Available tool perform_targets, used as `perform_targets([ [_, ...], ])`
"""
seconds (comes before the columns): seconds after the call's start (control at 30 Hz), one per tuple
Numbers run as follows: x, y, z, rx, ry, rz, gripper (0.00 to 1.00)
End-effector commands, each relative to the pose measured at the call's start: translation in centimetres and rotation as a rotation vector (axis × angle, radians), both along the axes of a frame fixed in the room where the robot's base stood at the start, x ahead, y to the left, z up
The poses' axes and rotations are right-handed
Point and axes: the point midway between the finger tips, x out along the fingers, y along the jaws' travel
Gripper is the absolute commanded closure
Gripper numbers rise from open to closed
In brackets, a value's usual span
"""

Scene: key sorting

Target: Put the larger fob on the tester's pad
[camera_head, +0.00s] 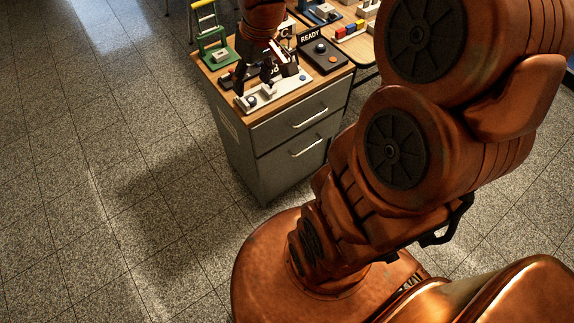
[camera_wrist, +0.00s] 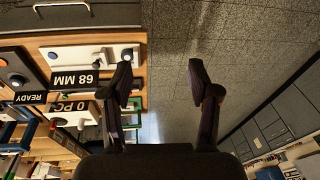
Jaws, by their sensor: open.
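A white tray (camera_head: 270,96) lies along the front of the cabinet top; it also shows in the wrist view (camera_wrist: 90,52).
A green and yellow stand (camera_head: 212,42) is at the back left. A second table (camera_head: 356,42) with coloured blocks is behind. Floor left of the cabinet (camera_head: 262,165) is clear.

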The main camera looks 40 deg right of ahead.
Motion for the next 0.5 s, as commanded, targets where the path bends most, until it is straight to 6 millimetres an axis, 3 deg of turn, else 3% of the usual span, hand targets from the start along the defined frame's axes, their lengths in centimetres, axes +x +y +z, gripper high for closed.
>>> perform_targets([
  [0.03,-2.0,1.5,0.0,-0.010,0.030,0.013,0.39],
  [0.2,-8.5,4.8,-0.1,-0.046,0.127,0.011,0.39],
  [0.4,-15.9,6.6,-0.7,-0.097,0.230,-0.021,0.39],
  [0.5,-18.7,6.9,-1.0,-0.116,0.265,-0.041,0.39],
])
